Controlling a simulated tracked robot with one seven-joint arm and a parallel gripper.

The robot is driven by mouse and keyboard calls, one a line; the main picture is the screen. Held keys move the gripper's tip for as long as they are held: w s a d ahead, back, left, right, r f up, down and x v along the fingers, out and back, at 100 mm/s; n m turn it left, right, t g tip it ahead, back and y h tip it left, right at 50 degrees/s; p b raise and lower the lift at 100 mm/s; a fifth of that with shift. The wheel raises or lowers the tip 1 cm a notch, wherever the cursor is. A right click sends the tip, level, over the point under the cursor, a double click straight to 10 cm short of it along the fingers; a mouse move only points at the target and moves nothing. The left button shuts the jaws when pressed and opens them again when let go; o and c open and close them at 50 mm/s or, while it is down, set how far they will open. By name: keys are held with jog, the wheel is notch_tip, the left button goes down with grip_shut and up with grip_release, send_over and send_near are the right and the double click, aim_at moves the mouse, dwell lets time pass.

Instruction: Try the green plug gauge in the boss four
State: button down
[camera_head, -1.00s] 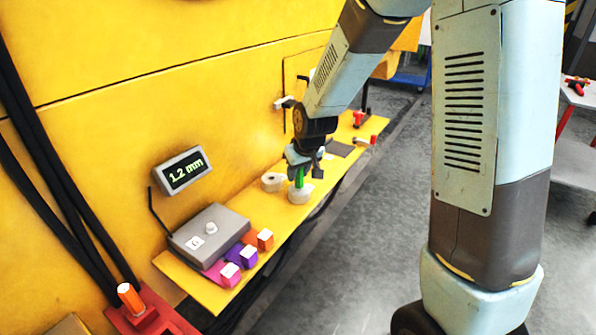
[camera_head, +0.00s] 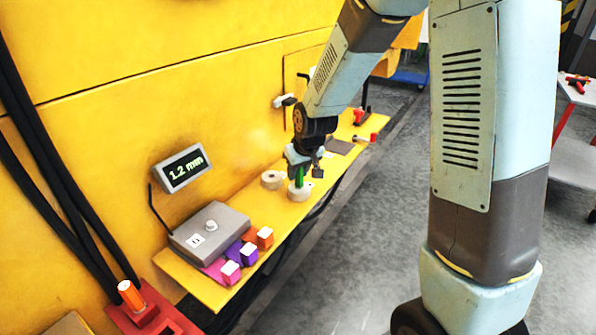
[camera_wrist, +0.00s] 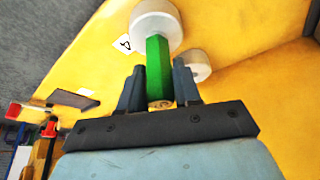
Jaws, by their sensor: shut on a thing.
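The green plug gauge (camera_wrist: 158,62) is held between the two fingers of my gripper (camera_wrist: 158,88). Its far end reaches a pale round boss (camera_wrist: 148,18), which has a small white label (camera_wrist: 122,43) with a 4 beside it. In the head view the green gauge (camera_head: 300,178) stands upright over the boss (camera_head: 300,193), below my gripper (camera_head: 305,168). The gauge end and the boss overlap, and I cannot tell how far, if at all, it is in the bore. The bore is hidden.
A second pale boss (camera_head: 272,180) stands close by on the yellow shelf (camera_head: 205,291). A grey box (camera_head: 208,230) and several coloured blocks (camera_head: 249,254) lie at the near end. Red-ended items lie at the far end.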

jog(key=c, duration=0.7)
grip_release()
jog(key=shift+r, duration=0.1)
jog(key=shift+w+a+r+v, duration=0.3)
jog(key=shift+w+v, duration=0.35)
jog(key=shift+v, duration=3.45)
jog(key=shift+w+a+r+v, duration=0.3)
jog(key=shift+w+v, duration=0.35)
jog(key=shift+v, duration=3.4)
jog(key=shift+w+a+r+v, duration=0.3)
jog(key=shift+w+v, duration=0.4)
jog(key=shift+v, duration=3.4)
jog(key=shift+d, duration=0.1)
